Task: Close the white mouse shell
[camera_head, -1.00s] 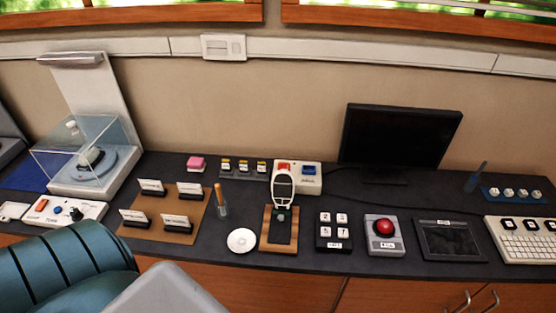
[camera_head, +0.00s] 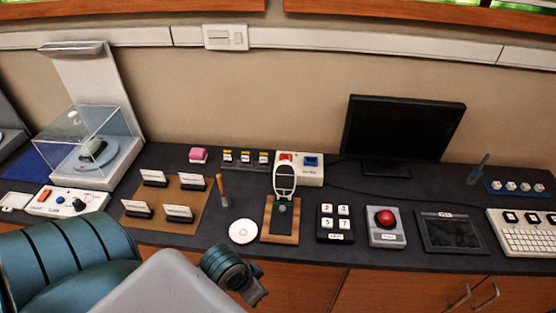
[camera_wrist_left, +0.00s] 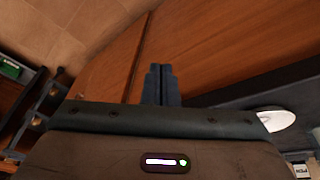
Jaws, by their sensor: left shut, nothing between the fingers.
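The white mouse shell (camera_head: 285,177) stands raised, tilted up at the back of a dark mouse base on a small wooden board (camera_head: 280,238). Its outline is white with darker openings. My left arm comes in at the lower left of the head view, and its dark wrist (camera_head: 230,270) is in front of the desk's front edge, below and left of the mouse. In the left wrist view my left gripper (camera_wrist_left: 160,69) is shut and empty, in front of wooden cabinet doors. The mouse shell does not show there. My right gripper is not in view.
A white disc (camera_head: 243,231) lies left of the mouse board; it also shows in the left wrist view (camera_wrist_left: 277,119). A number keypad (camera_head: 335,237) and a red button box (camera_head: 386,238) stand to the right. Card holders on a brown mat (camera_head: 190,190) are at left.

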